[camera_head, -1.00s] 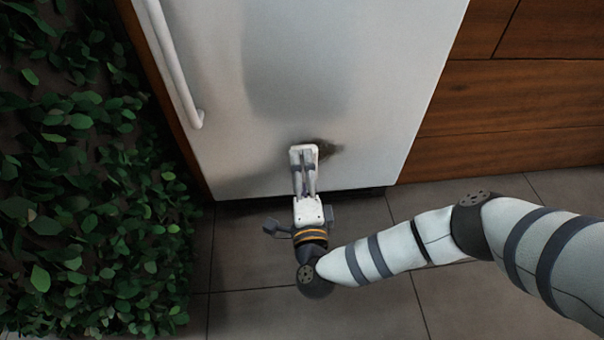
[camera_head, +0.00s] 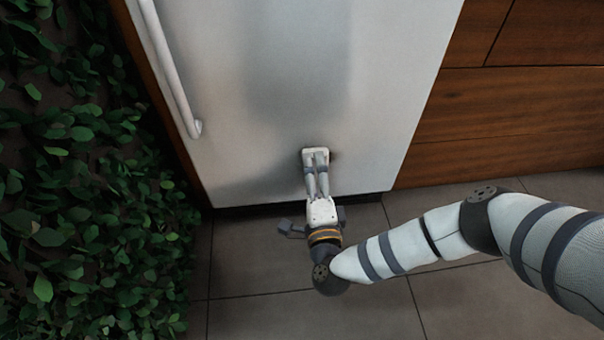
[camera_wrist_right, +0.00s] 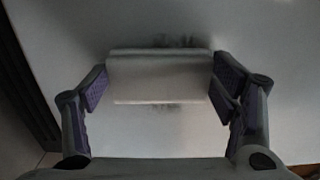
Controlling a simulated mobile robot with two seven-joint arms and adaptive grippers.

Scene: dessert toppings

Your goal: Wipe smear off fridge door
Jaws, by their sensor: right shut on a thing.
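The fridge door (camera_head: 385,110) is a pale metal panel with a long vertical handle (camera_head: 172,70) on its left. My right gripper (camera_head: 316,158) is at the lower part of the door. It is shut on a white block-like wiper (camera_wrist_right: 160,78), held between its two purple-padded fingers in the wrist view. The wiper lies against or very close to the door. Dark smear marks (camera_wrist_right: 163,41) show just above the wiper in the wrist view, with fainter marks just below it (camera_wrist_right: 163,107). In the head view the wiper and gripper cover most of the smear. My left gripper is not in view.
Leafy green plants (camera_head: 90,200) fill the left side. Wooden panels (camera_head: 510,110) flank the fridge on the right. The tiled floor (camera_head: 250,265) is clear in front of the fridge.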

